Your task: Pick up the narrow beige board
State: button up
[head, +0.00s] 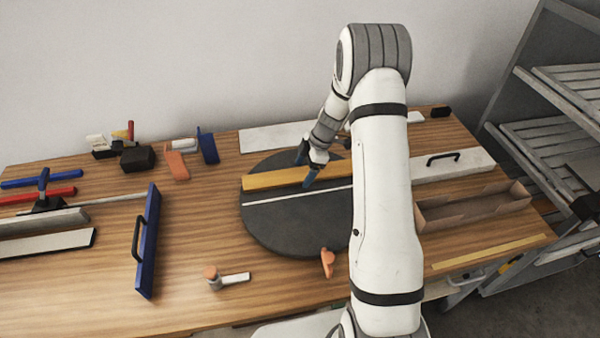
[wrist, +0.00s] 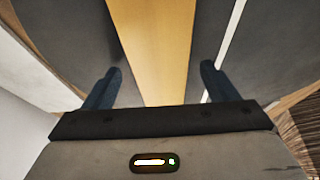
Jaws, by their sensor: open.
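A long, narrow beige-yellow board (head: 270,180) lies across the dark round disc (head: 285,228) in the middle of the bench. My gripper (head: 307,167) is over this board, right of its middle, with one finger toward its far side and one toward its near side. In the wrist view the board (wrist: 158,40) runs between the two open fingers of my gripper (wrist: 160,70), with a gap on each side. I cannot tell how far down the fingertips reach beside it. My arm hides the board's right end region.
A thin white strip (head: 300,194) lies on the disc in front of the board. A second, thinner beige strip (head: 490,252) lies at the bench's right front edge. An open brown box (head: 470,212) stands right of my arm. A blue hand tool (head: 148,240) is at left.

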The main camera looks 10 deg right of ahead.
jog(key=shift+a+f, duration=0.1)
jog(key=shift+f, duration=0.05)
jog(key=c, duration=1.2)
jog(key=shift+c, duration=0.2)
